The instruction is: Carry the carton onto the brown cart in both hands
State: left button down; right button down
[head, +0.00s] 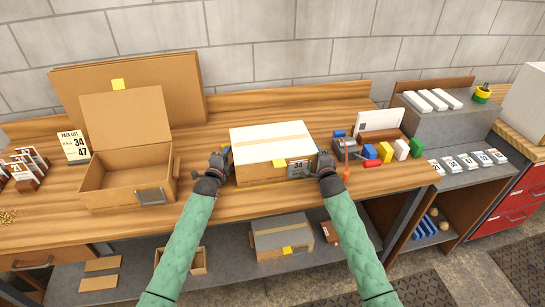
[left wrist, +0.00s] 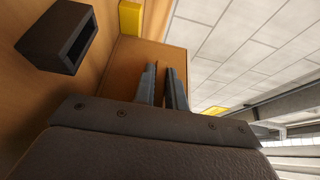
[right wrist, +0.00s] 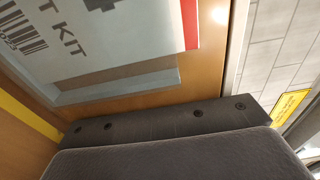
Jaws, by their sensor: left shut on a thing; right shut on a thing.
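The carton (head: 270,142) is a closed brown box with a pale top and a tape strip, standing on the wooden workbench. Its front bears a label reading 34. My left gripper (head: 226,157) is at its left side and my right gripper (head: 322,160) at its right side, both shut on it. In the left wrist view the fingers (left wrist: 165,85) lie near a brown carton face. In the right wrist view the carton's labelled face (right wrist: 90,35) fills much of the picture, and the fingertips are hard to make out. I cannot identify a brown cart in any view.
An open carton (head: 125,180) and a pack list card (head: 74,147) stand to the left. Flat cardboard (head: 150,85) leans behind. Coloured blocks (head: 385,151) and a white panel (head: 380,119) are close on the right.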

pick_arm(q)
jog(key=shift+r, duration=0.15)
pick_arm(e)
jog(key=shift+r, duration=0.15)
